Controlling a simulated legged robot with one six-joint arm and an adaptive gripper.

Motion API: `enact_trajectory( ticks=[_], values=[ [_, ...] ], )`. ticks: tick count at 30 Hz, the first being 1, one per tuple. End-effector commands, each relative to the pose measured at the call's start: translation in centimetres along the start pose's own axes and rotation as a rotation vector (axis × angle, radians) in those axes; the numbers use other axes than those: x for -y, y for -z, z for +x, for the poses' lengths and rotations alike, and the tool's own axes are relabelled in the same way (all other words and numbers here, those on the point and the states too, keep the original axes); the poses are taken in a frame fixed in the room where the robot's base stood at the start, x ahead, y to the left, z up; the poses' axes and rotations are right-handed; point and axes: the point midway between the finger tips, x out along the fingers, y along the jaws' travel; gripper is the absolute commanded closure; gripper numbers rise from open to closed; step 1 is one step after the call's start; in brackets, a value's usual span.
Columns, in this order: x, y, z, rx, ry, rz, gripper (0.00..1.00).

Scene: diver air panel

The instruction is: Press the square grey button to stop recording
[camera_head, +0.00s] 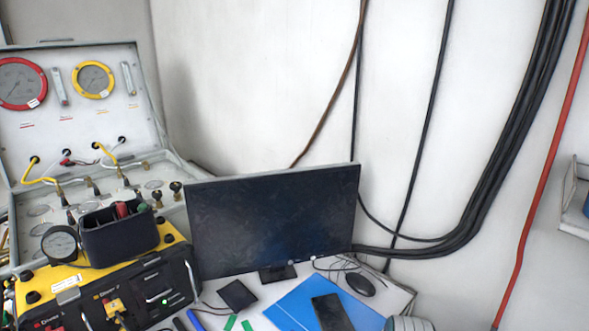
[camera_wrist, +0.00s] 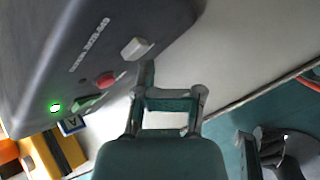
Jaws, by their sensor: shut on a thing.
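The square grey button (camera_wrist: 137,47) stands out from the face of a dark grey unit (camera_wrist: 50,50) in the wrist view. It sits beside a line of white lettering too small to read surely. A red button (camera_wrist: 107,80) and a green button (camera_wrist: 87,103) lie below it, with a lit green lamp (camera_wrist: 55,107) farther left. My gripper (camera_wrist: 147,74) is shut, its tips just below the grey button and right of the red one. I cannot tell whether it touches the unit, and what is between the fingers is hidden. My gripper is not seen in the head view.
In the head view, a monitor (camera_head: 275,220) stands on the table beside a yellow-and-black panel (camera_head: 75,285). A blue folder (camera_head: 288,306), a phone (camera_head: 331,313) and a mouse (camera_head: 360,284) lie in front. An open gauge case (camera_head: 95,125) is at left. Cables (camera_head: 480,195) hang on the wall.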

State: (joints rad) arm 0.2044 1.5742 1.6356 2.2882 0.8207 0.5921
Motion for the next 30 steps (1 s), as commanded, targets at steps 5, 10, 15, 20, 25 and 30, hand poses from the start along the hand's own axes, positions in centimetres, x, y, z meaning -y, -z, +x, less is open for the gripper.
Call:
enact_trajectory(
  ticks=[5,10,15,20,25,30],
  values=[
    [0.9,0.8,-1.1,0.000,0.002,0.004,1.00],
    [1.6,1.5,-2.1,-0.001,0.002,0.003,1.00],
    [2.3,2.2,-3.1,-0.001,0.002,0.003,1.00],
    [2.9,2.9,-3.9,0.000,0.001,0.003,1.00],
    [3.0,3.0,-4.1,0.000,0.001,0.001,1.00],
    [3.0,3.0,-4.1,0.000,0.001,0.001,1.00]
  ],
)
